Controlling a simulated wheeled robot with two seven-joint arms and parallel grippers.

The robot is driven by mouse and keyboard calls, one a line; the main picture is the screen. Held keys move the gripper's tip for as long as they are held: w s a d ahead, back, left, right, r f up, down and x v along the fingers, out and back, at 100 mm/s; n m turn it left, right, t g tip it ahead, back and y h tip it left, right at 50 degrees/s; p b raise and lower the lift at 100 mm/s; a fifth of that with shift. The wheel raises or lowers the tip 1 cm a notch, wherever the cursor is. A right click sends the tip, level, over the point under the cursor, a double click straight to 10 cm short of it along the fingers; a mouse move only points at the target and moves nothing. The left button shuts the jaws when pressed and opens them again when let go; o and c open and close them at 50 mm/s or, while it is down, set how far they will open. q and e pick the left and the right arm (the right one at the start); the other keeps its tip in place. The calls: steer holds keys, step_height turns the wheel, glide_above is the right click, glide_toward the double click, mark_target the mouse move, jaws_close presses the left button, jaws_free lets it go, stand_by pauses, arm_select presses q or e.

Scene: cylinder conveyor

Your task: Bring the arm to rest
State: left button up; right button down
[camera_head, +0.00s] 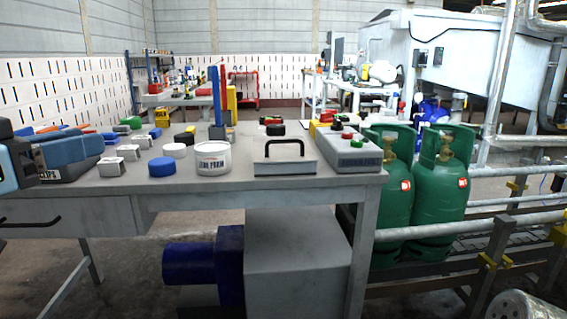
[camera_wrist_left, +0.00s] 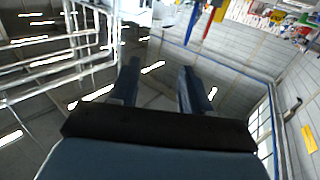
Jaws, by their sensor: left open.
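My left gripper (camera_wrist_left: 159,72) shows in the left wrist view with its two dark blue fingers apart and nothing between them. My right gripper is in neither view.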

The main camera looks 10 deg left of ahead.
arm_select(q)
steer(key=w+d+f+g+y+p, duration=0.1)
steer(key=w+d+f+g, duration=0.1)
steer(key=w+d+f, duration=0.35)
steer(key=w+d+f+n+g+p, duration=0.1)
steer(key=w+d+f, duration=0.1)
steer(key=w+f, duration=0.5)
steer(key=w+d+f+g+y+p, duration=0.1)
steer(key=w+d+f+g, duration=0.1)
steer(key=w+d+f, duration=0.45)
step_height(320, 180, down, 15)
steer(key=n+g+y+p, duration=0.1)
steer(key=g, duration=0.2)
steer(key=s+d+f+n+g+p, duration=0.1)
steer(key=s+d+f+g, duration=0.15)
steer(key=f, duration=0.75)
steer(key=s+d+f+n+g+p, duration=0.1)
steer(key=s+f, duration=0.3)
steer(key=f, duration=0.7)
steer(key=s+d+f+n+g+p, duration=0.1)
steer(key=s+d+f+n+g, duration=0.1)
steer(key=s+f, duration=0.9)
steer(key=s+d+g, duration=0.1)
steer(key=s+g, duration=0.1)
steer(key=s, duration=0.2)
steer(key=shift+s+d+f+h+p, duration=0.15)
steer(key=shift+s+f+h+p, duration=0.15)
steer(key=shift+p, duration=0.1)
